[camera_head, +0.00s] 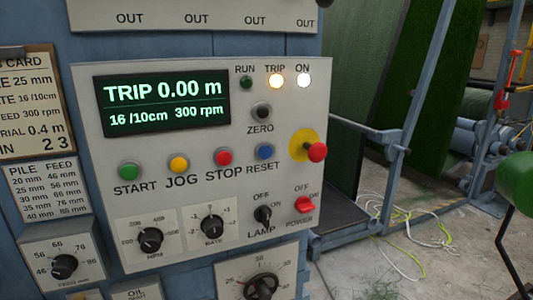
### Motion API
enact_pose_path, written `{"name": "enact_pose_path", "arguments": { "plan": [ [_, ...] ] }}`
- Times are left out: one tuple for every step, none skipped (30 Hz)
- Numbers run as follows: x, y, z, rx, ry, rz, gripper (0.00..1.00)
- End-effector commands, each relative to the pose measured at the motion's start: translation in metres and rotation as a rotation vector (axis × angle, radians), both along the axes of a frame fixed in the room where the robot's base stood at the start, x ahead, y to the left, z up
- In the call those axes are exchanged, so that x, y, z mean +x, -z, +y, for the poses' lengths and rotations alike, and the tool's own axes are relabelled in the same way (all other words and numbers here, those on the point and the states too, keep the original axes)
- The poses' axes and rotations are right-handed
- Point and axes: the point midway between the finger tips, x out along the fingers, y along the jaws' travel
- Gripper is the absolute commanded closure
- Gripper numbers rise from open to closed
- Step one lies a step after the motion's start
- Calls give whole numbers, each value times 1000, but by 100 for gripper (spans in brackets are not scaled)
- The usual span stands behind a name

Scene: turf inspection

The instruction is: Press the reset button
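The blue reset button (265,151) is on the grey control panel (190,90), above the label RESET. It sits between the red STOP button (223,157) and the red emergency stop knob (316,152) on its yellow disc. The display (163,103) reads TRIP 0.00 m, 16 /10cm, 300 rpm. The RUN lamp (246,82) is dark green. My gripper is not in view.
The green START (130,170) and yellow JOG (178,164) buttons are left of STOP. The black ZERO button (261,111) is above RESET. The LAMP switch (263,215) and red POWER switch (305,204) are below. Loose cables (405,235) lie on the floor at right.

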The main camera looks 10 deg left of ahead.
Motion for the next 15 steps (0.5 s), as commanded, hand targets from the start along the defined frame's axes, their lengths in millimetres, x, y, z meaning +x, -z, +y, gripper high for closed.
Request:
{"name": "enact_pose_path", "arguments": {
  "plan": [
    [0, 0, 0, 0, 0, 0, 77],
    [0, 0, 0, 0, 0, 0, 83],
    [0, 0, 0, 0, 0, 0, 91],
    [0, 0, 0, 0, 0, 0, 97],
    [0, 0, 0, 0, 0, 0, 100],
    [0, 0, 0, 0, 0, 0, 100],
    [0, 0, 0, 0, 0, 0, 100],
    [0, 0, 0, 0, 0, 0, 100],
    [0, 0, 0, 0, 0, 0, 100],
    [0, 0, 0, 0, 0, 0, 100],
    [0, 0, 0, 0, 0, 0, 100],
    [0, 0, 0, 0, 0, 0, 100],
    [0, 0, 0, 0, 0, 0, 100],
    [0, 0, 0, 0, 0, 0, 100],
    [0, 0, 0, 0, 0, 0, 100]
  ]
}}
